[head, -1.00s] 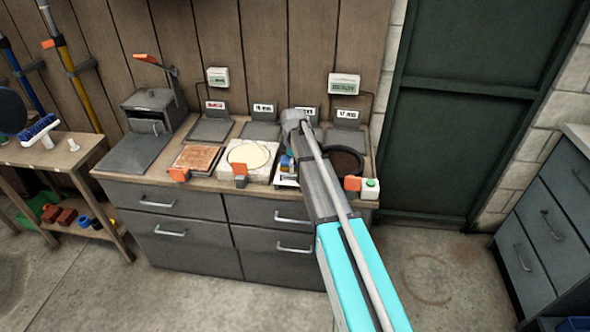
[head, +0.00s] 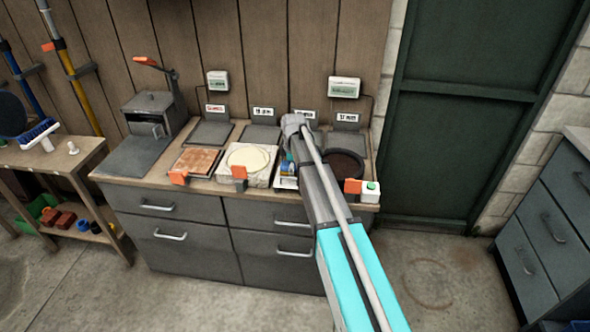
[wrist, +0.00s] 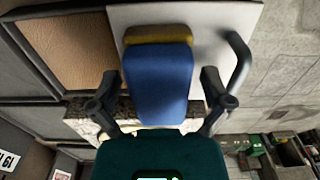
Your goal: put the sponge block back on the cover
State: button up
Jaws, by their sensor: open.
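A block with a long blue body and a yellow end, which I take for the sponge block (wrist: 160,85), fills the middle of the wrist view. My gripper (wrist: 158,95) is open, with one dark finger on each side of the block and a visible gap at both sides. Behind the block is a pale flat panel (wrist: 210,20) with a dark bar handle; I cannot tell if it is the cover. In the head view, my arm hides the gripper and most of this spot. A bit of blue (head: 287,166) shows left of the arm.
On the grey cabinet's worktop (head: 140,181) stand a copper-brown tile (head: 196,160), a pale slab with a cream disc (head: 248,157) and a dark round dish (head: 347,165). A box with a green button (head: 371,190) is at the right edge. A metal box (head: 152,108) stands back left.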

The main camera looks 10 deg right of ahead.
jog(key=shift+r, duration=0.1)
notch_tip(320, 180, up, 12)
jog(key=p, duration=1.2)
jog(key=shift+d, duration=0.15)
dwell(0.8)
jog(key=shift+s, duration=0.15)
jog(key=s+d+m, duration=0.2)
jog(key=s+m, duration=1.2)
jog(key=s, duration=1.5)
jog(key=shift+m, duration=0.3)
